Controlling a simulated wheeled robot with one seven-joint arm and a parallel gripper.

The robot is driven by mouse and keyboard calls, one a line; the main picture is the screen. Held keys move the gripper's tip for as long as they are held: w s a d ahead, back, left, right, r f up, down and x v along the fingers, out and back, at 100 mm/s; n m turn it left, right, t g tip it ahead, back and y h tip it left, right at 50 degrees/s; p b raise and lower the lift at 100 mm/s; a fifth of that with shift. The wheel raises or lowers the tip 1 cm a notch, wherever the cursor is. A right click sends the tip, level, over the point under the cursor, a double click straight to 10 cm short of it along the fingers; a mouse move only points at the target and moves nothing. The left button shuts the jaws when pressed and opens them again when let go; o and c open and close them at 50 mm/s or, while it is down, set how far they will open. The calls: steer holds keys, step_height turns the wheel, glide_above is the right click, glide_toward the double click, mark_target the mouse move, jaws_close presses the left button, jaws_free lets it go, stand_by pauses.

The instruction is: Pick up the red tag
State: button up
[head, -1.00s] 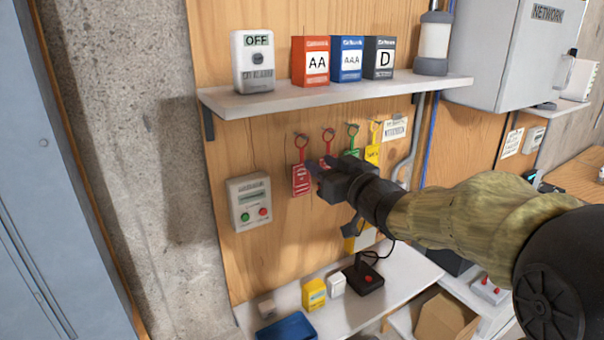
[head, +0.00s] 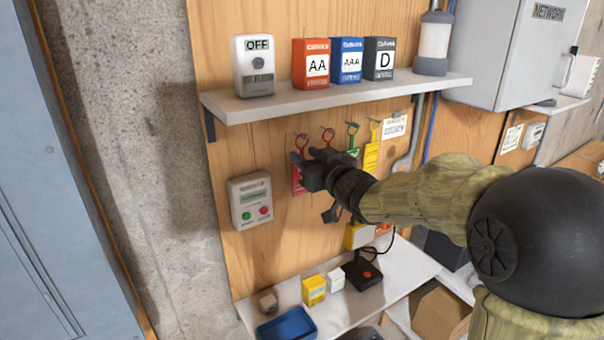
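Two red tags hang from hooks on the wooden panel. The left red tag (head: 297,182) is partly covered by my gripper. The other shows mainly its red loop (head: 327,136); its body is hidden behind my gripper. A green tag (head: 352,140) and a yellow tag (head: 371,153) hang to the right. My gripper (head: 304,156) is at the left red tag, with its two fingertips apart at the tag's upper part, just below its loop. Whether the fingers touch the tag cannot be told.
A shelf (head: 225,104) with a white alarm box (head: 253,66) and battery boxes (head: 347,60) juts out above the tags. A control box (head: 250,201) is mounted at lower left. A lower shelf (head: 400,268) holds a blue tray (head: 287,325), small boxes and a joystick (head: 363,276).

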jaws_close()
steer(key=shift+r, duration=0.15)
steer(key=shift+r, duration=0.25)
steer(key=b+v, duration=0.3)
steer(key=v, duration=1.5)
steer(key=shift+r+b, duration=0.35)
steer(key=shift+b, duration=0.05)
